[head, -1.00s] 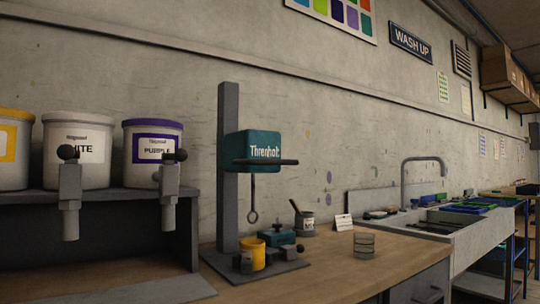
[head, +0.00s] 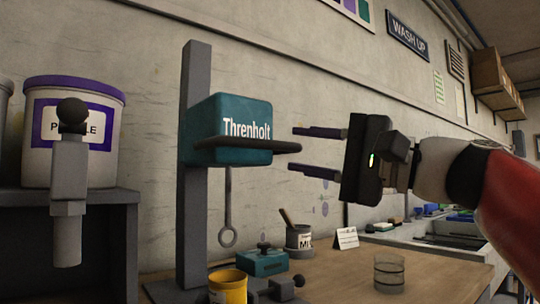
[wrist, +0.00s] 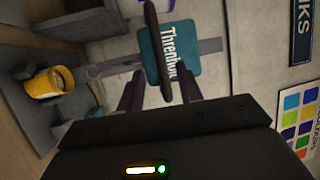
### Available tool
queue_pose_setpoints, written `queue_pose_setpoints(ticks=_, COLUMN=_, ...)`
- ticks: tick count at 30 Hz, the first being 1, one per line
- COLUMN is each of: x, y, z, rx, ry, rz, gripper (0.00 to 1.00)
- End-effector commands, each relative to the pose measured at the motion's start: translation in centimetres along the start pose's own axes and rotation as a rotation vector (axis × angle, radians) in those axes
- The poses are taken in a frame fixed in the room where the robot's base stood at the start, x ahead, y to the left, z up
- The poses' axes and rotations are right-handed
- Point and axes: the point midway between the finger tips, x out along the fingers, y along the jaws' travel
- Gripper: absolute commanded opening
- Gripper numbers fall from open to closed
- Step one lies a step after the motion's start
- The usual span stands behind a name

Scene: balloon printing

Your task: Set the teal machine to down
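The teal machine's head (head: 228,118), marked "Threnholt", sits high on a grey column (head: 194,250). A dark horizontal bar (head: 245,146) crosses its front, and a rod ending in a ring (head: 228,237) hangs below. My gripper (head: 296,151) is open and empty, right of the head, one finger above the bar's level and one below. The fingertips look close to the bar's right end; contact cannot be told. In the wrist view, the teal head (wrist: 178,62) and the bar (wrist: 153,40) lie ahead of my open gripper (wrist: 163,90).
A yellow cup (head: 228,288) and a small teal block (head: 262,263) stand below the head. A grey pot (head: 299,238), a card (head: 346,238) and a wire holder (head: 388,272) are on the bench. A dispenser shelf (head: 100,205) with a purple-labelled bucket (head: 75,135) stands left.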

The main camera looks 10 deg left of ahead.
Motion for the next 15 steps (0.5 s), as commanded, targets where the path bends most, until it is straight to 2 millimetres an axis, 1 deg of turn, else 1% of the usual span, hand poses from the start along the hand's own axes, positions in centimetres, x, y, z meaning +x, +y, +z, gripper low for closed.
queue_pose_setpoints(ticks=9, x=4.9, y=-0.1, z=0.0, rx=0.001, ry=-0.003, rz=0.001, gripper=0.36)
queue_pose_setpoints(ticks=12, x=6.2, y=-0.1, z=0.0, rx=0.000, ry=-0.002, rz=0.002, gripper=0.36)
queue_pose_setpoints(ticks=15, x=7.0, y=-0.1, z=0.0, rx=-0.001, ry=-0.001, rz=0.002, gripper=0.36)
